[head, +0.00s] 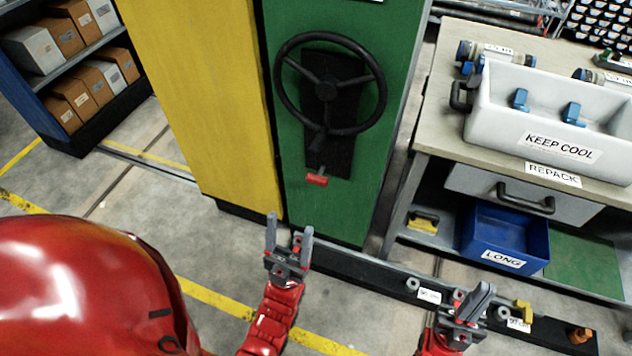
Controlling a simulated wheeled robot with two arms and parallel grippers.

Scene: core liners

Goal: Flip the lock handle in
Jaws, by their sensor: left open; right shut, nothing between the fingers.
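A small red lock handle (317,180) sticks out below a black handwheel (330,84) on the front of a green cabinet panel (300,205). A black plate (343,150) lies behind the wheel and handle. My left gripper (287,232) is open and empty, its fingers pointing up, below and a little left of the red handle and apart from it. My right gripper (478,296) is shut and empty at the lower right, in front of the low black rail, well away from the handle. Nothing hides the red handle.
A yellow panel (200,90) stands left of the green one. At right is a workbench (440,110) with a white KEEP COOL tub (480,125), a drawer (470,183) and a blue LONG bin (505,240). A black rail (390,268) runs along the floor. A shelf of boxes stands far left.

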